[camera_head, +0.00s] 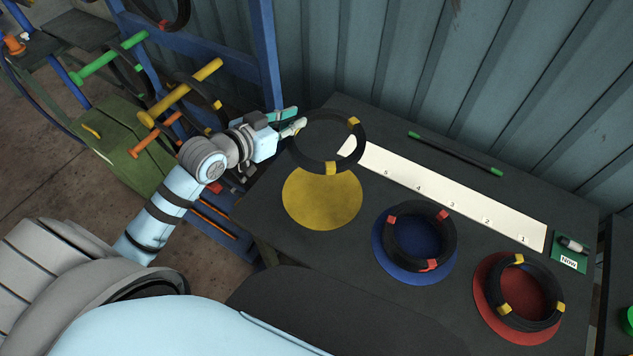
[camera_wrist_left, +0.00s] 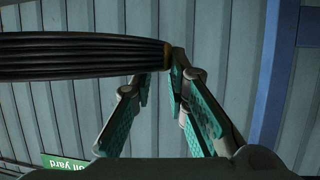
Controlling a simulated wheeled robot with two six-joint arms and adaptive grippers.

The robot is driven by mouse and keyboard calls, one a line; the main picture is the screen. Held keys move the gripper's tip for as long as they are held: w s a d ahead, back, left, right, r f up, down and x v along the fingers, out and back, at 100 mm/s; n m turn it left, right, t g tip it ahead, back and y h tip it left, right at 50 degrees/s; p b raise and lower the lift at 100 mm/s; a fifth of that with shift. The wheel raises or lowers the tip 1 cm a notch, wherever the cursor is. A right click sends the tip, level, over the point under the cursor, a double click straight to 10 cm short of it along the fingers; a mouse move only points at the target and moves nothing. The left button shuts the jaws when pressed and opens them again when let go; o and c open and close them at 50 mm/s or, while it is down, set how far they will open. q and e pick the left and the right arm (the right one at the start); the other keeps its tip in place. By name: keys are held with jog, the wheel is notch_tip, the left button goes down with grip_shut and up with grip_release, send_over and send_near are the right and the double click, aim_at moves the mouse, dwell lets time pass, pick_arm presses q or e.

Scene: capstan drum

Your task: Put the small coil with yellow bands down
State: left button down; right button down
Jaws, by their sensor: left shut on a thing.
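My left gripper (camera_head: 298,126) is shut on the rim of a black coil with yellow bands (camera_head: 308,162). It holds the coil by its left side, in the air over the back of the yellow disc (camera_head: 322,203) and the left end of the white strip. In the left wrist view the coil (camera_wrist_left: 80,58) shows edge-on, its end at the fingertips (camera_wrist_left: 161,68). Another black coil with yellow bands (camera_head: 498,300) lies on the red disc (camera_head: 484,310). A coil with red bands (camera_head: 392,242) lies on the blue disc (camera_head: 384,262). My right gripper is not in view.
A white numbered strip (camera_head: 450,198) crosses the dark table (camera_head: 290,255). A black rod with green ends (camera_head: 455,154) lies behind it, near the corrugated wall. A green card (camera_head: 570,264) is at right. A blue rack with coloured pegs (camera_head: 235,65) stands left. The yellow disc is bare.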

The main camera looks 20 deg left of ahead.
pick_arm(q)
send_over(296, 184)
notch_tip(296, 184, down, 9)
notch_tip(296, 184, down, 11)
jog(key=b, duration=0.6)
jog(key=shift+w, duration=0.15)
jog(key=shift+r, duration=0.2)
jog(key=shift+f+b, duration=0.65)
jog(key=shift+b, duration=0.1)
jog(key=shift+r, duration=0.1)
jog(key=c, duration=1.6)
grip_release()
jog(key=shift+o, duration=0.2)
